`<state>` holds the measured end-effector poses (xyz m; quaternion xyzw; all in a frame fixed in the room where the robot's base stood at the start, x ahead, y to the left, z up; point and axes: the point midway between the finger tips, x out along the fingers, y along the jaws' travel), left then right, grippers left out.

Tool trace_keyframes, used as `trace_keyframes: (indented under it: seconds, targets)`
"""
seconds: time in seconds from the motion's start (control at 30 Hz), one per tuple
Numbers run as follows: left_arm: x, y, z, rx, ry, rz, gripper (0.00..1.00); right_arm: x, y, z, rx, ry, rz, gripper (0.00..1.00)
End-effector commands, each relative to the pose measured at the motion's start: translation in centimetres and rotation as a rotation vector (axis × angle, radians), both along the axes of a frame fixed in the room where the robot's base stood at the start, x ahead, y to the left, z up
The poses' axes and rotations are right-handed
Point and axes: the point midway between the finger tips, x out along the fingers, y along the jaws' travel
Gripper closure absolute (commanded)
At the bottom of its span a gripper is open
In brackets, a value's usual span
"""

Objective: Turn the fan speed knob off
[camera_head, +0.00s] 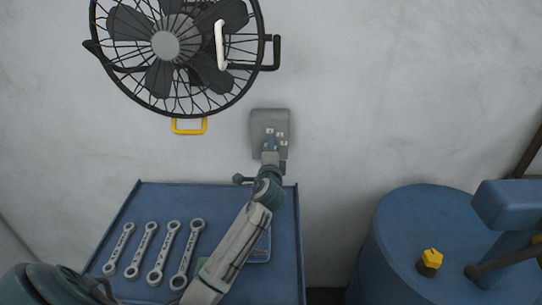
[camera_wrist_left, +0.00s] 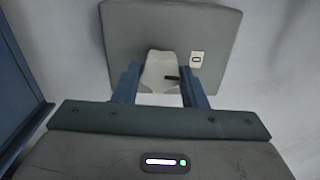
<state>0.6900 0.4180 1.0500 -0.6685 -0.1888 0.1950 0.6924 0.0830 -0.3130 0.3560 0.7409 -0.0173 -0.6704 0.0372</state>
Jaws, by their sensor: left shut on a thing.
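The grey control box (camera_head: 268,118) is mounted on the wall, right of and below the fan (camera_head: 165,46). It also shows in the left wrist view (camera_wrist_left: 172,25). A pale knob (camera_wrist_left: 160,66) with a dark mark on its right side is on the box's face. My left gripper (camera_head: 270,147) is at the lower part of the box. In the left wrist view its two blue fingers (camera_wrist_left: 160,76) stand on either side of the knob, shut on it. In the head view the knob is hidden by my gripper. My right gripper is not in view.
A blue tray table (camera_head: 143,198) with several wrenches (camera_head: 165,250) stands below, under my left arm. A blue drum-shaped machine (camera_head: 395,225) with a yellow knob (camera_head: 431,258) stands at the right. A yellow handle (camera_head: 189,131) hangs under the fan.

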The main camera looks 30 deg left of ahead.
Motion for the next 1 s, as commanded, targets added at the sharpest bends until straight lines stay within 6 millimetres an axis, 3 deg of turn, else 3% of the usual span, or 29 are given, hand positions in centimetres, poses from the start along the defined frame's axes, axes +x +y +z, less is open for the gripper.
trace_keyframes:
  seconds: [0.63,0.67,0.77,1.0]
  targets:
    - [-0.06,0.00,-0.31,-0.046,-0.021,0.001,0.85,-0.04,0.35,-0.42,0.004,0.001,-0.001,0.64]
    - [-0.06,0.00,-0.31,-0.046,-0.021,0.001,0.58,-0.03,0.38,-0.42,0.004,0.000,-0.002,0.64]
    - [-0.05,0.00,-0.26,-0.045,-0.022,0.001,0.40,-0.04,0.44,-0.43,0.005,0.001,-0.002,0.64]
    - [-0.03,-0.01,-0.12,-0.043,-0.023,0.001,0.40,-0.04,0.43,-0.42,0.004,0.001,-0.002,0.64]
